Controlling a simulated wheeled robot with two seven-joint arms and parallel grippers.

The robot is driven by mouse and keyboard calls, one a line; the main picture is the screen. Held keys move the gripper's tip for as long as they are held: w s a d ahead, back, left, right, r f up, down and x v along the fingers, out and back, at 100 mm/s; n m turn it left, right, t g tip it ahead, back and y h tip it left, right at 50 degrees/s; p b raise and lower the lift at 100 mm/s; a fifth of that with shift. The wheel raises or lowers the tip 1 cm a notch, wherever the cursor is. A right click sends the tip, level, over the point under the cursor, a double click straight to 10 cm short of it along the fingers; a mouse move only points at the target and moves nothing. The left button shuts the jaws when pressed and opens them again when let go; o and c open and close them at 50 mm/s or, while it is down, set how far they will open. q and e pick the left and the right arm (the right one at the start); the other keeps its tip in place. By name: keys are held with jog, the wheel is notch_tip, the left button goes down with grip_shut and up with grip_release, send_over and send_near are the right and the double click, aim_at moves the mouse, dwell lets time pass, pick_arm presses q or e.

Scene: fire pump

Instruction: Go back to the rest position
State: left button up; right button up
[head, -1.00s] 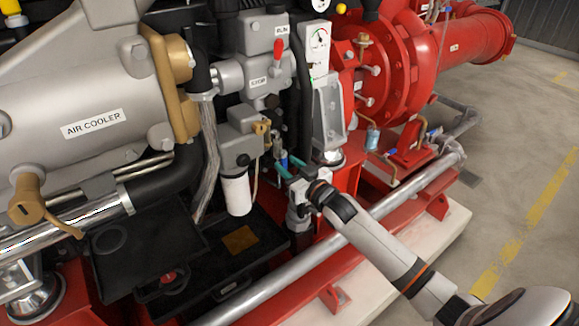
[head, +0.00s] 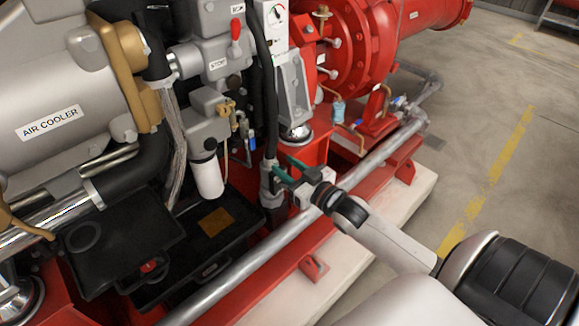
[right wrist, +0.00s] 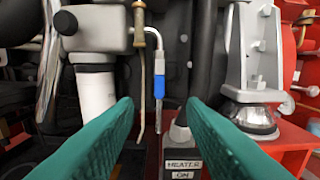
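My right gripper (head: 284,170) has teal fingers and sits in front of the pump set, to the right of a small pipe with a blue valve handle (head: 251,144). In the right wrist view the two teal fingers (right wrist: 160,118) stand apart with nothing held between them. The blue handle (right wrist: 158,86) hangs beyond the fingertips, seen through the gap and apart from them. My left gripper is not in view.
A long grey pipe (head: 290,228) runs below my right arm along the red base frame. A white filter (head: 208,178) and a black tray (head: 222,232) lie to the left. A "HEATER ON" label (right wrist: 183,169) is close below the fingers. Open floor (head: 470,150) lies to the right.

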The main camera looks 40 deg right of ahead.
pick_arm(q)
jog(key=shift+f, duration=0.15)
pick_arm(e)
jog(key=shift+s, duration=0.25)
